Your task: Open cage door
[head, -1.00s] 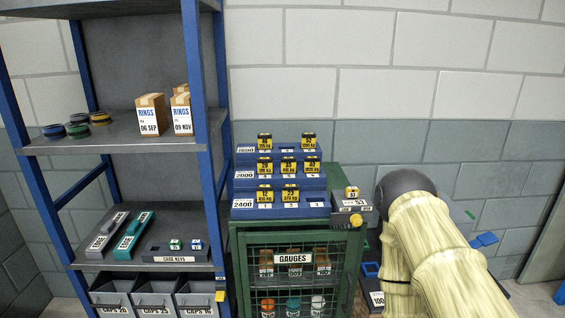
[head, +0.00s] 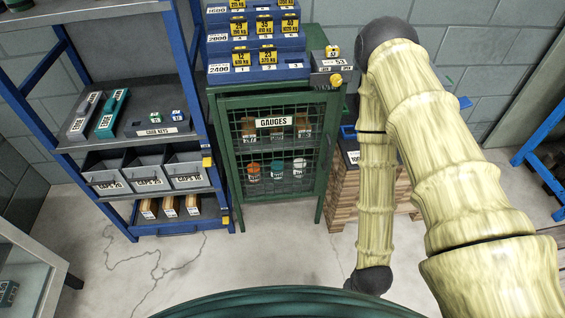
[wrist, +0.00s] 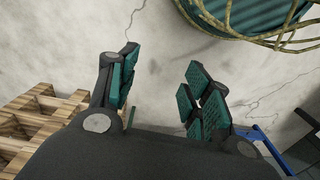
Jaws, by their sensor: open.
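The green cage (head: 226,140) stands in the middle of the head view, with a mesh front door and a GAUGES sign (head: 274,122). The door looks shut. Behind the mesh are several small items on two levels. A grey box with a yellow knob (head: 336,79) sits at the cage's top right corner. My gripper (wrist: 160,92) is open and empty in the wrist view, its teal pads apart over bare floor. In the head view my arm hangs to the right of the cage; the gripper itself is not visible there.
A blue shelf rack (head: 188,90) stands left of the cage, with a tray of small keys (head: 155,124) and grey bins. A wooden pallet (head: 345,190) stands right of the cage, partly behind my arm; pallet wood (wrist: 40,120) shows in the wrist view. The floor before the cage is clear.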

